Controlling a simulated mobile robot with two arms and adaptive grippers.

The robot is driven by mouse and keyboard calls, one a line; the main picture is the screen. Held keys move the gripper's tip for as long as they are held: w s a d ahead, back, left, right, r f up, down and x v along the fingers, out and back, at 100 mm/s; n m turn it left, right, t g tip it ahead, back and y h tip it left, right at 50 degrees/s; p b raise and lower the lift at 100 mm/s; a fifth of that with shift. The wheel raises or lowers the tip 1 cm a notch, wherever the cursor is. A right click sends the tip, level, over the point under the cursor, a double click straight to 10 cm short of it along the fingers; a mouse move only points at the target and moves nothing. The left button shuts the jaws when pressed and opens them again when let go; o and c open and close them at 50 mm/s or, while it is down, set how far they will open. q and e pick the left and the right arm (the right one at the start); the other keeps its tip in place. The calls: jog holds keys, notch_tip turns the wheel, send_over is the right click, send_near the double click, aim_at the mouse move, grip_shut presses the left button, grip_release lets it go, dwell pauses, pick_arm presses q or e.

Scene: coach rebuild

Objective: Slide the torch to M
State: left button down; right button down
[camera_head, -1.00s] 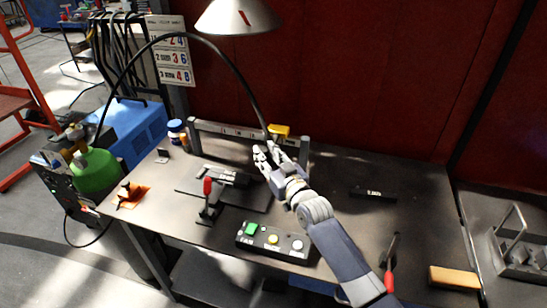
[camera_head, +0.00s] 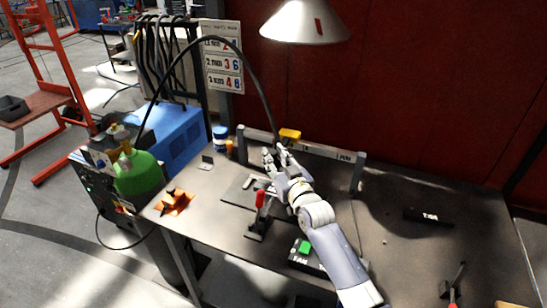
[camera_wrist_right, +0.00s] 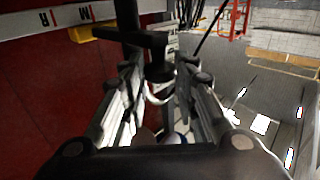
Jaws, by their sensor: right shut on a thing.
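The black torch (camera_wrist_right: 157,55) stands between the fingers of my right gripper (camera_wrist_right: 160,100) in the right wrist view, and the gripper is shut on it. In the head view my right gripper (camera_head: 273,158) is at the front of the grey rail (camera_head: 325,150), left of its middle. A yellow block (camera_head: 290,134) sits at the rail just behind the gripper. In the right wrist view the rail's M mark (camera_wrist_right: 85,12) is close beside the yellow block (camera_wrist_right: 105,33), with an R mark (camera_wrist_right: 45,18) farther left. My left gripper is not in view.
A red-handled clamp (camera_head: 260,205) stands in front of the gripper. A box with a green button (camera_head: 305,246) is at the bench's front, partly behind my right arm. A black cable arches to the torch. A lamp (camera_head: 305,22) hangs above. The bench's right half is mostly clear.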

jog(key=c, duration=1.3)
grip_release()
jog(key=shift+d, duration=0.1)
jog(key=shift+s+d, duration=0.2)
jog(key=shift+s, duration=0.3)
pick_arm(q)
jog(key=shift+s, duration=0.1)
pick_arm(e)
jog(key=v, duration=1.1)
jog(key=shift+f, duration=0.1)
